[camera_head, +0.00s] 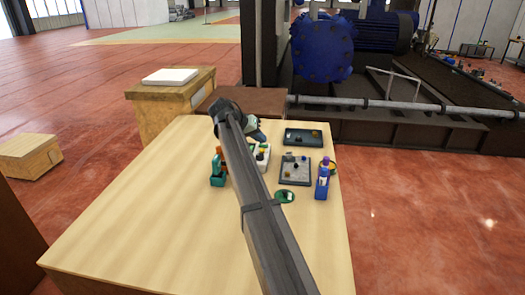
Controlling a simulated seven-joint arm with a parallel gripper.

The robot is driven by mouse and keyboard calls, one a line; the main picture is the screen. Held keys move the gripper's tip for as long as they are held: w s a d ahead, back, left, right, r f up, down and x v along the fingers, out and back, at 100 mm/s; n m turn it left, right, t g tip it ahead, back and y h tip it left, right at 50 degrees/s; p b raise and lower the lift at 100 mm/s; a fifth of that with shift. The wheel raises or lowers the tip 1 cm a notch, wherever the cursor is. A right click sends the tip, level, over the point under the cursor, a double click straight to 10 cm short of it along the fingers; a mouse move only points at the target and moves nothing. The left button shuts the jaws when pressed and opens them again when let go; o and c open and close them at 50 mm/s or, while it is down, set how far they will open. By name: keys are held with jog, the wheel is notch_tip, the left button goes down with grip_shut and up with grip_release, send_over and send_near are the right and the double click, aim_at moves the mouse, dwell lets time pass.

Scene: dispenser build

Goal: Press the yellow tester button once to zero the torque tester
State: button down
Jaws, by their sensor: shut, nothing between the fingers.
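A small white device (262,163) stands on the wooden table, partly hidden behind my arm. A small yellow spot (262,149) shows at its top and may be the tester button; it is too small to be sure. My gripper (260,138) is shut and empty, just above and behind the yellow spot in the picture. I cannot tell whether the fingertips touch it. My arm crosses the table and hides part of the device's left side.
A grey tray (295,181) with small parts and a dark tray (290,137) lie to the right. The table's front left (150,220) is clear.

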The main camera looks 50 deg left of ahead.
aim_at(260, 150)
jog(key=shift+r, duration=1.9)
